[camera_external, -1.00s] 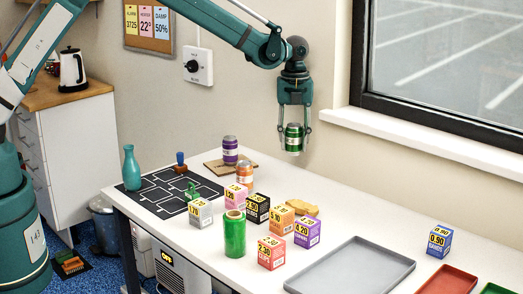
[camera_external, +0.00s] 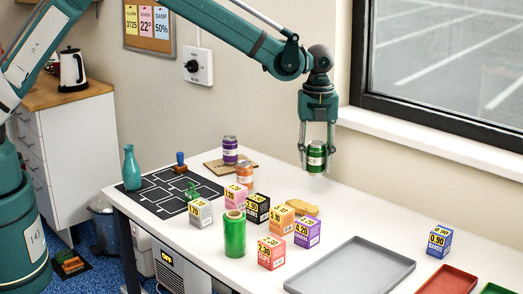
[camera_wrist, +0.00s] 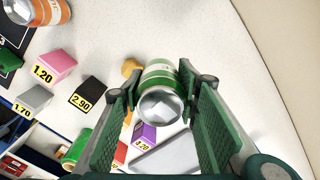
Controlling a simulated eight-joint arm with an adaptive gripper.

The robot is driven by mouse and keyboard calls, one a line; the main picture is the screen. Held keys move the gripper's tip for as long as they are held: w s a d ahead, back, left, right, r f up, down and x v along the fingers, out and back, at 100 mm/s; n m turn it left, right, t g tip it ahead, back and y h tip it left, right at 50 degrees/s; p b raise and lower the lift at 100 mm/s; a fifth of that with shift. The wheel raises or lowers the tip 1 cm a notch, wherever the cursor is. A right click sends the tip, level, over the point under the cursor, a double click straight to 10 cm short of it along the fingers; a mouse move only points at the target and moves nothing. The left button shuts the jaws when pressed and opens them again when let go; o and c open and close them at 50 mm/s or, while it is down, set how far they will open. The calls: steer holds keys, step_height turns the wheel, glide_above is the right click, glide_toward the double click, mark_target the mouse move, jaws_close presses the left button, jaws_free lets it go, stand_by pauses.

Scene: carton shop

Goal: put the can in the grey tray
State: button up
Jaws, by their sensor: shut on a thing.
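My gripper (camera_external: 317,157) is shut on a green can (camera_external: 316,160) with a white band, held upright above the back of the white table. In the wrist view the can (camera_wrist: 160,98) sits between the two green fingers, its silver end toward the camera. The empty grey tray (camera_external: 352,266) lies at the table's front right, below and to the right of the can. In the wrist view only part of the tray (camera_wrist: 160,156) shows, partly hidden by my gripper.
A purple can (camera_external: 230,150) and an orange can (camera_external: 245,177) stand at the back left. Several priced boxes, such as the purple box (camera_external: 307,231), and a green cylinder (camera_external: 234,235) stand left of the tray. A blue box (camera_external: 439,241) and red tray (camera_external: 449,281) are at the right.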

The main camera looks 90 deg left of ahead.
steer(key=d, duration=4.1)
steer(key=shift+w+d+r, duration=0.2)
steer(key=shift+w+r, duration=0.05)
steer(key=shift+f, duration=0.1)
glide_above(331, 286)
steer(key=shift+f, duration=3.05)
steer(key=shift+f, duration=1.85)
steer(key=shift+f, duration=0.2)
